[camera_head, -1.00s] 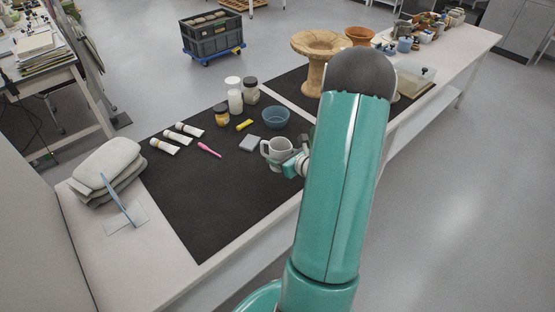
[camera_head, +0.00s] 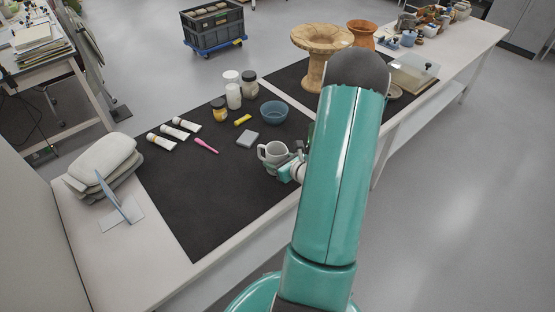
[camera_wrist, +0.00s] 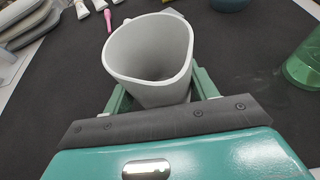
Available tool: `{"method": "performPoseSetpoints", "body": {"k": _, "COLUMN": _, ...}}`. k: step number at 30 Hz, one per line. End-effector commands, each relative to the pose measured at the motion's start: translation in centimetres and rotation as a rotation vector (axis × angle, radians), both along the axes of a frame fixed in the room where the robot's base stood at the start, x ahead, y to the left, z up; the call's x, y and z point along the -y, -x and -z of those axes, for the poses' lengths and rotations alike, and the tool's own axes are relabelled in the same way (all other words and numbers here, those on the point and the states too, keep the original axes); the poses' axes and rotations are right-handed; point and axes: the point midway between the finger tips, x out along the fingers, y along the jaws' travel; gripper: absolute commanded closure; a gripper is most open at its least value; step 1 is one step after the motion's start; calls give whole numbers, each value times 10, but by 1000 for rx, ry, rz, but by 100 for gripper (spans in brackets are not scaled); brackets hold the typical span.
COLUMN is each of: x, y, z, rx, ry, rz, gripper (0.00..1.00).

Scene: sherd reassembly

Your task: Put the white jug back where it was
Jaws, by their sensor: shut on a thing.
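The white jug (camera_head: 273,153) is held at the near right part of the dark mat (camera_head: 200,205) in the head view. In the wrist view the white jug (camera_wrist: 150,55) stands upright between the fingers, its open mouth facing the camera. My gripper (camera_wrist: 163,97) is shut on the jug, with one green finger on each side. In the head view my gripper (camera_head: 290,166) is partly hidden behind my arm. I cannot tell whether the jug's base touches the mat.
The mat's near left is clear.

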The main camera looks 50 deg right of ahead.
Motion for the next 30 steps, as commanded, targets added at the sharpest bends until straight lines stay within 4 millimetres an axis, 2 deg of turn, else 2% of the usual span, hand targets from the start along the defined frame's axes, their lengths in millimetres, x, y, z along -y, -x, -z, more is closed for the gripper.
{"method": "performPoseSetpoints", "body": {"k": 6, "x": -1, "y": -1, "z": 4, "rx": 1, "ry": 0, "rz": -1, "gripper": 72}}
{"method": "performPoseSetpoints", "body": {"k": 7, "x": -1, "y": -1, "z": 4, "rx": 0, "ry": 0, "rz": -1, "gripper": 38}}
{"method": "performPoseSetpoints", "body": {"k": 10, "x": -1, "y": -2, "z": 3, "rx": 0, "ry": 0, "rz": -1, "gripper": 20}}
{"method": "performPoseSetpoints", "body": {"k": 21, "x": 0, "y": -2, "z": -1, "rx": 0, "ry": 1, "rz": -2, "gripper": 20}}
{"method": "performPoseSetpoints", "body": {"k": 26, "x": -1, "y": 19, "z": -9, "rx": -1, "ry": 1, "rz": 1, "gripper": 20}}
{"method": "performPoseSetpoints", "body": {"k": 30, "x": -4, "y": 47, "z": -21, "rx": -1, "ry": 1, "rz": 3, "gripper": 20}}
